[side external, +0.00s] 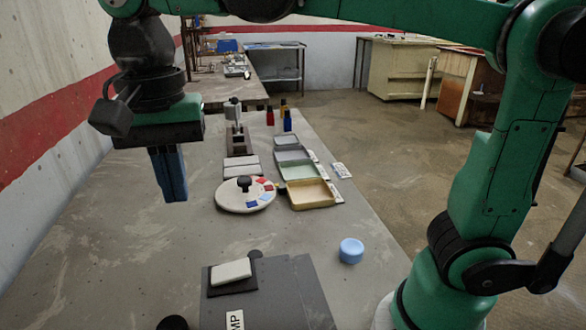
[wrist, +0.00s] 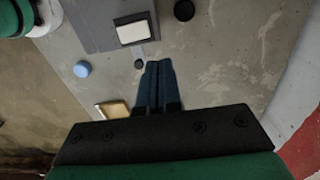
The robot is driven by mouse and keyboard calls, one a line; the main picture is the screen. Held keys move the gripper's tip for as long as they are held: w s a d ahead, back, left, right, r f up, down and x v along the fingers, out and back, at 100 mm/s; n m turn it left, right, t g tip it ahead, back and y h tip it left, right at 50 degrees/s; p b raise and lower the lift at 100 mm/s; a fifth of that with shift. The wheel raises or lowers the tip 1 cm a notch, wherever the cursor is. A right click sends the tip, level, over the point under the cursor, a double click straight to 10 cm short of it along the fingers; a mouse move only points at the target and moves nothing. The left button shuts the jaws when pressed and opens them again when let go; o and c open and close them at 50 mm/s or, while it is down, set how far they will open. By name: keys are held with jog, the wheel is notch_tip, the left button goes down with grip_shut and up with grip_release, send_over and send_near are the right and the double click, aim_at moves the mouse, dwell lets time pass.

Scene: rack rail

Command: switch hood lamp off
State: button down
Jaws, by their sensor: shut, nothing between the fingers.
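A grey panel (side external: 290,285) lies at the near end of the bench in the side view, with a white rocker-like switch (side external: 231,271) on a dark base. A white label (side external: 235,320) on the panel is cut off and reads "MP". In the wrist view the white switch (wrist: 132,33) and grey panel (wrist: 95,15) are ahead of my fingertips, slightly left. My gripper (side external: 175,198) is shut and empty, pointing down above the bench, apart from the switch; it also shows in the wrist view (wrist: 157,64). I cannot tell the switch's position, and no lamp is visible.
A blue round cap (side external: 351,250) stands right of the panel. A white round dial (side external: 245,194) with a black knob, trays (side external: 312,193) and small bottles (side external: 287,120) stand farther back. A wall runs along the left. The bench beneath my gripper is clear.

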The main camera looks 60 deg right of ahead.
jog(key=shift+w+a+r, duration=0.15)
jog(key=shift+r, duration=0.95)
jog(key=shift+w+a+r, duration=0.1)
jog(key=shift+r, duration=0.95)
jog(key=s+d+f+n+t, duration=0.1)
jog(key=d+f+n+t, duration=0.5)
jog(key=d+f, duration=0.7)
jog(key=shift+s+d+f+n+t, duration=0.15)
jog(key=shift+s+f+n+t, duration=0.2)
jog(key=shift+n, duration=0.85)
jog(key=c, duration=1.1)
grip_release()
jog(key=shift+s+d+f+n, duration=0.1)
jog(key=shift+s+f+n, duration=0.05)
jog(key=shift+f+n, duration=0.15)
jog(key=o, duration=0.6)
jog(key=a+n, duration=0.1)
jog(key=a+r+n+g, duration=0.1)
jog(key=shift+a+y, duration=0.3)
jog(key=shift+a, duration=0.05)
notch_tip(320, 180, up, 3)
jog(key=n+g, duration=0.6)
jog(key=n, duration=0.1)
send_over(221, 272)
jog(key=shift+f, duration=2.9)
